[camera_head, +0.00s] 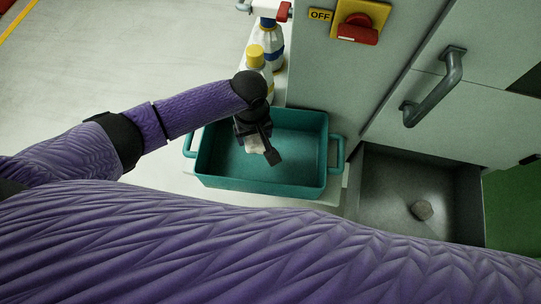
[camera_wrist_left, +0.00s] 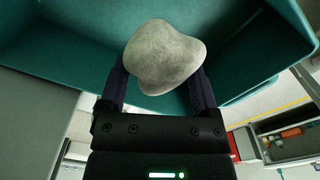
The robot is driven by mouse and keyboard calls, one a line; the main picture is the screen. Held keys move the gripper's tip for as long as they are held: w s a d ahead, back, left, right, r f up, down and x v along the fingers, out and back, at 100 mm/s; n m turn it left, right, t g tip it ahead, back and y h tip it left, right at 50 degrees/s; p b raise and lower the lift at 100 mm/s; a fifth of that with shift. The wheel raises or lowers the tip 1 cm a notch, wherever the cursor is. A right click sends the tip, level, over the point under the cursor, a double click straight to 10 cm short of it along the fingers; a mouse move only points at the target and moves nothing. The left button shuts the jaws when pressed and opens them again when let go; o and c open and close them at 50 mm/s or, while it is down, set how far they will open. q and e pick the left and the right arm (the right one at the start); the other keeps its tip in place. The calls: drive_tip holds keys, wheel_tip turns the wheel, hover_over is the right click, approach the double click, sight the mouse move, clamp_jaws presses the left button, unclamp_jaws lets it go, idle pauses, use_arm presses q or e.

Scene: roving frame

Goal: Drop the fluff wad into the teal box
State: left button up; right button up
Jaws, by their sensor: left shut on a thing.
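My left gripper (camera_head: 258,155) reaches in from the left and is over the teal box (camera_head: 315,165). It is shut on a pale grey-white fluff wad (camera_wrist_left: 165,57), which sits between the fingertips in the left wrist view. In the head view only a bit of the wad (camera_head: 252,146) shows behind the fingers. The teal box (camera_wrist_left: 60,45) is open, with a handle at each end, and its visible floor looks empty. How high the wad is above the floor I cannot tell. My right gripper is not in view.
Bottles, one with a yellow cap (camera_head: 255,52), stand behind the box. A grey cabinet with a handle (camera_head: 437,88) and red switch (camera_head: 358,30) rises at the back right.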

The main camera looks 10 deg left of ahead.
use_arm(q)
drive_tip(key=o, duration=1)
drive_tip(key=shift+o, duration=0.2)
wheel_tip(320, 180, up, 10)
drive_tip(key=p, duration=0.2)
drive_tip(key=shift+f+p, duration=0.25)
drive_tip(key=shift+p, duration=0.15)
drive_tip(key=shift+r, duration=0.3)
drive_tip(key=shift+s, duration=0.1)
